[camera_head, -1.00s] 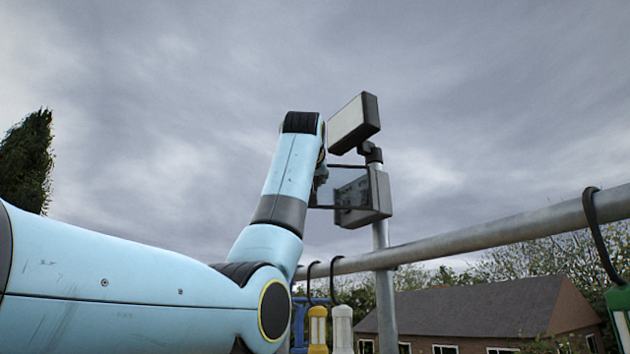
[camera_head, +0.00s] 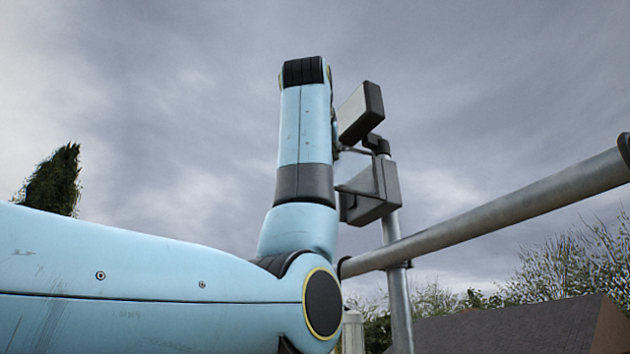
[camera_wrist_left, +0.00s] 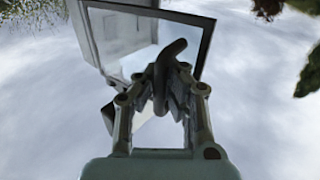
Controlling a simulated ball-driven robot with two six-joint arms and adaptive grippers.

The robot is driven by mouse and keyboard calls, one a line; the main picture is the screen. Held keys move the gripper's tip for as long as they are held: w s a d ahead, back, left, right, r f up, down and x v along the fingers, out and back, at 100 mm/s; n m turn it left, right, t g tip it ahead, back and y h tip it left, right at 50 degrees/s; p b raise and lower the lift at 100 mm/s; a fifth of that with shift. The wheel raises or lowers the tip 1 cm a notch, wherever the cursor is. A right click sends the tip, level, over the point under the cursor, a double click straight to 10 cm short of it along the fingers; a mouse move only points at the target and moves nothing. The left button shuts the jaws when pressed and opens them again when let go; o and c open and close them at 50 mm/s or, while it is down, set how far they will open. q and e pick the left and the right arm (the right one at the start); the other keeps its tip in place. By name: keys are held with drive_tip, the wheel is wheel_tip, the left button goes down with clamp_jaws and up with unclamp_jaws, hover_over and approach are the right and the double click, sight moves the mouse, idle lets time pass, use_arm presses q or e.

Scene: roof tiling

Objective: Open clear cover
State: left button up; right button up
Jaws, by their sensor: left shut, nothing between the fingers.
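The grey switch box (camera_head: 372,192) is fixed to an upright pole, below a lamp-like panel. Its clear cover (camera_head: 352,189) has a thin dark frame and stands out from the box toward the left; my left arm hides most of it. In the left wrist view the cover (camera_wrist_left: 192,42) lies just beyond my left gripper (camera_wrist_left: 168,62), with the pale box (camera_wrist_left: 122,32) behind it. The gripper's fingers are shut and empty, overlapping the cover's pane in that view; I cannot tell whether they touch it. The head view hides this gripper behind the arm. My right gripper is not in view.
The lamp-like panel (camera_head: 361,113) sits on top of the pole (camera_head: 398,300), close to my left arm. A thick grey rail (camera_head: 500,208) runs from the pole to the right edge. Open sky surrounds the box; a roof (camera_head: 520,328) lies low behind.

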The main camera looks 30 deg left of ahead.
use_arm(q)
drive_tip(key=o, duration=0.6)
drive_tip(key=shift+s+a+r, duration=0.1)
drive_tip(key=shift+s+r, duration=0.15)
drive_tip(key=shift+s, duration=0.35)
drive_tip(key=shift+w, duration=0.1)
drive_tip(key=shift+w+f, duration=0.15)
drive_tip(key=shift+w, duration=0.05)
drive_tip(key=v, duration=1.2)
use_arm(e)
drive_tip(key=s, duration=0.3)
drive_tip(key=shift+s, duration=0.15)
